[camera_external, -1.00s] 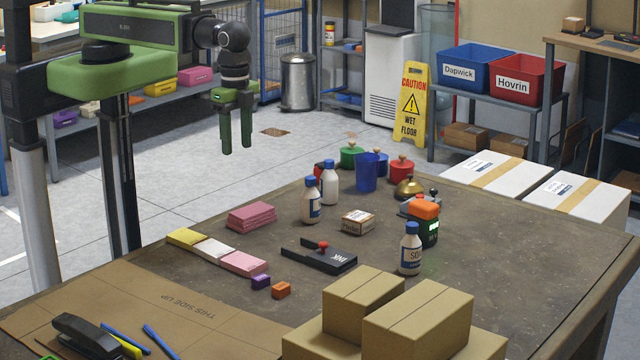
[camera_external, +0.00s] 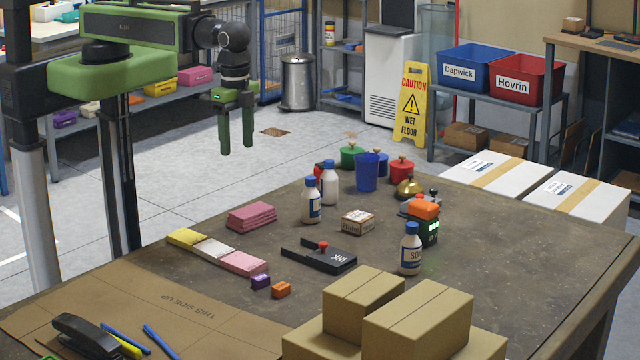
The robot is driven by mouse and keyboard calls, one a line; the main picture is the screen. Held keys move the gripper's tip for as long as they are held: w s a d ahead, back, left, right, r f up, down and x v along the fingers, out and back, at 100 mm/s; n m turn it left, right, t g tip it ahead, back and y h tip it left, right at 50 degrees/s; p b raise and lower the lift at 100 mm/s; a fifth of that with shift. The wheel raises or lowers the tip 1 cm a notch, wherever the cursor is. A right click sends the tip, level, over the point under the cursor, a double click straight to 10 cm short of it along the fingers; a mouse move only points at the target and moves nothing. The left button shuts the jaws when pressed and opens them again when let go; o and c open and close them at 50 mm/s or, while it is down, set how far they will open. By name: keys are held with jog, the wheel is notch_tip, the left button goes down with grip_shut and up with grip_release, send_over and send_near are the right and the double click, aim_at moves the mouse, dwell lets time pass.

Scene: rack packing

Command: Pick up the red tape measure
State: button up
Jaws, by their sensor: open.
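My gripper (camera_external: 236,148) hangs open and empty at the upper left, fingers pointing down, beyond the table's far left edge in the picture. I cannot clearly make out a red tape measure. A small red thing (camera_external: 319,171) shows behind two white bottles with blue caps (camera_external: 311,205), mostly hidden by them; I cannot tell what it is. My gripper is up and to the left of it, well apart.
A red lidded pot (camera_external: 401,170), a blue cup (camera_external: 367,173) and a brass bell (camera_external: 409,187) stand near the bottles. Cardboard boxes (camera_external: 417,320) fill the front. Pink pads (camera_external: 251,216) lie left. The table's right side (camera_external: 530,255) is clear.

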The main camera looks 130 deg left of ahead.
jog(key=n+b, duration=0.4)
jog(key=n, duration=1.1)
send_over(323, 169)
jog(key=s+a, duration=0.2)
notch_tip(323, 169, down, 4)
notch_tip(323, 169, down, 12)
jog(key=b, duration=1.2)
jog(key=shift+f, duration=0.25)
jog(key=f+b, duration=0.1)
jog(key=b, duration=0.1)
jog(key=f+b, duration=0.1)
jog(key=f, duration=0.1)
jog(key=f+b, duration=0.2)
jog(key=shift+w+d+f+b, duration=0.1)
jog(key=shift+w+d+b, duration=0.15)
jog(key=shift+w+b, duration=0.1)
jog(key=shift+r, duration=0.2)
